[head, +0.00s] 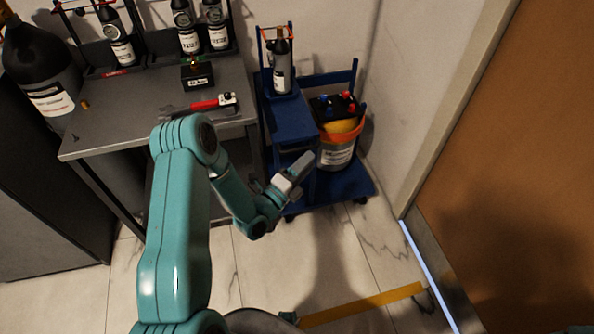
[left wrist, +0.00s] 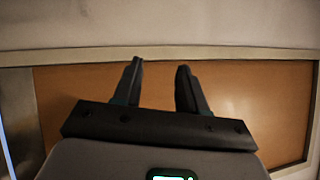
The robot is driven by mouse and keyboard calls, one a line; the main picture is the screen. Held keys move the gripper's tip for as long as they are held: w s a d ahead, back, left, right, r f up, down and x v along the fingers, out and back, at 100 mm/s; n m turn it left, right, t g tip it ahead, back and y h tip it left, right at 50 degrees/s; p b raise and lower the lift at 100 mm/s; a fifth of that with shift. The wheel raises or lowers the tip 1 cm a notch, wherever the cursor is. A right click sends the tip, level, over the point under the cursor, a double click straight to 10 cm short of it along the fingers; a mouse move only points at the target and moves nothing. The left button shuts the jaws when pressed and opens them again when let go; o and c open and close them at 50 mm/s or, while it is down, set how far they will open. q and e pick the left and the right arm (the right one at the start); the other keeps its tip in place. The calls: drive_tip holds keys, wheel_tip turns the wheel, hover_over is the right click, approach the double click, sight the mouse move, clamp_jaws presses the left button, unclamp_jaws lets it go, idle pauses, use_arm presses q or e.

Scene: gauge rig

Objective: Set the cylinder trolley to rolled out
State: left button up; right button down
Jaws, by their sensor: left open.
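The blue cylinder trolley (head: 345,187) stands on the floor to the right of the grey bench, by the back wall. It has a blue upright handle frame and a raised blue shelf with a small black bottle (head: 281,72) on it. My left gripper (head: 306,160) is in front of the trolley and overlaps its near part in the head view; I cannot tell whether they touch. In the left wrist view, its two dark fingers (left wrist: 158,72) are apart with nothing between them, facing a brown panel. My right gripper is not in view.
An orange-rimmed bucket (head: 337,150) with a yellow item and a black item sits on the trolley. The grey bench (head: 150,108) holds bottles, a red-handled tool (head: 205,104) and a small black box. A brown door (head: 520,180) is at right.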

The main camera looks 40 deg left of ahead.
sight(297, 150)
use_arm(q)
drive_tip(key=s+a+f+n+y+b, duration=0.1)
drive_tip(key=s+a+f+y+b, duration=0.1)
drive_tip(key=a+f+b, duration=0.4)
drive_tip(key=s+a+f+n+y+b, duration=0.15)
drive_tip(key=a+f, duration=0.25)
drive_tip(key=f, duration=0.4)
drive_tip(key=shift+m, duration=0.25)
drive_tip(key=w, duration=0.5)
drive_tip(key=w+r+b, duration=0.1)
drive_tip(key=w, duration=0.4)
drive_tip(key=w+a+r+b, duration=0.1)
drive_tip(key=w, duration=0.4)
drive_tip(key=shift+w+r, duration=0.1)
drive_tip(key=shift+w, duration=0.2)
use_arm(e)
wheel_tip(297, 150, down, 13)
use_arm(q)
clamp_jaws()
